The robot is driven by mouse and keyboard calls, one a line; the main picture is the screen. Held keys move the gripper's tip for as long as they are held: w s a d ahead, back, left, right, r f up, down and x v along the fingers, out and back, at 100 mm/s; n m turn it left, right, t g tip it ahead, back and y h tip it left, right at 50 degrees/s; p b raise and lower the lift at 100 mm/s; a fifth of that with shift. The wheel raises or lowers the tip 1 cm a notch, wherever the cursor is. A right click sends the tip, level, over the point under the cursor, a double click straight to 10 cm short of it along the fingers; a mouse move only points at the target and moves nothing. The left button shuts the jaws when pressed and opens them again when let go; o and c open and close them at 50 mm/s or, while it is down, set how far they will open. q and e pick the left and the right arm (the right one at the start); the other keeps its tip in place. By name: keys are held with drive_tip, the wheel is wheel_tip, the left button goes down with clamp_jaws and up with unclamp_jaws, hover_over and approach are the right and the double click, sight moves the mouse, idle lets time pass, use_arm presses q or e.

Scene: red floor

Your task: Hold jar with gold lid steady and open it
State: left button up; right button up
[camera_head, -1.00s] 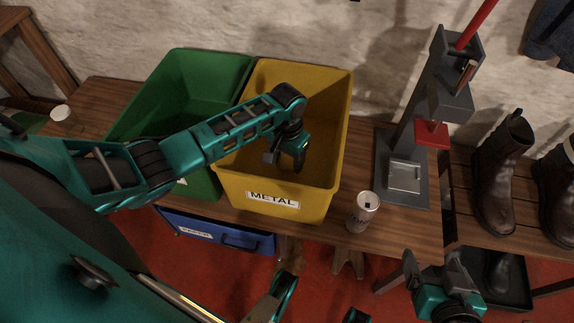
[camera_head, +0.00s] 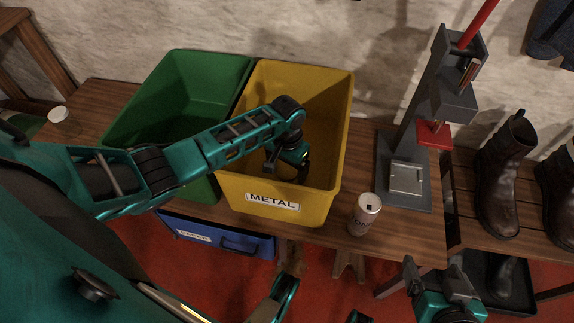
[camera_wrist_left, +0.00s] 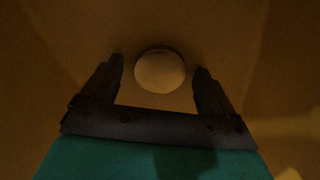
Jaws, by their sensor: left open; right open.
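My left gripper (camera_head: 287,172) reaches down inside the yellow bin marked METAL (camera_head: 324,200). In the left wrist view its open fingers (camera_wrist_left: 158,80) stand either side of a pale, round disc-like thing (camera_wrist_left: 160,71), a little beyond or level with the tips. It appears to lie in the bin. I cannot tell whether it is a loose lid or the top of a jar. No jar with a gold lid can be made out in the head view. My right gripper (camera_head: 434,266) is open and empty at the lower right, below the table's front edge.
A green bin (camera_head: 150,103) stands left of the yellow one. A white can (camera_head: 364,215) stands on the wooden table (camera_head: 410,240) right of it, before a grey press (camera_head: 405,150) with a red lever. Another can (camera_head: 60,116) is far left. Boots (camera_head: 500,180) stand at right.

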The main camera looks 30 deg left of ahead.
sight(287, 170)
use_arm(q)
drive_tip(key=shift+r, duration=0.1)
wheel_tip(287, 170, up, 12)
drive_tip(key=p, duration=0.5)
drive_tip(key=shift+r, duration=0.1)
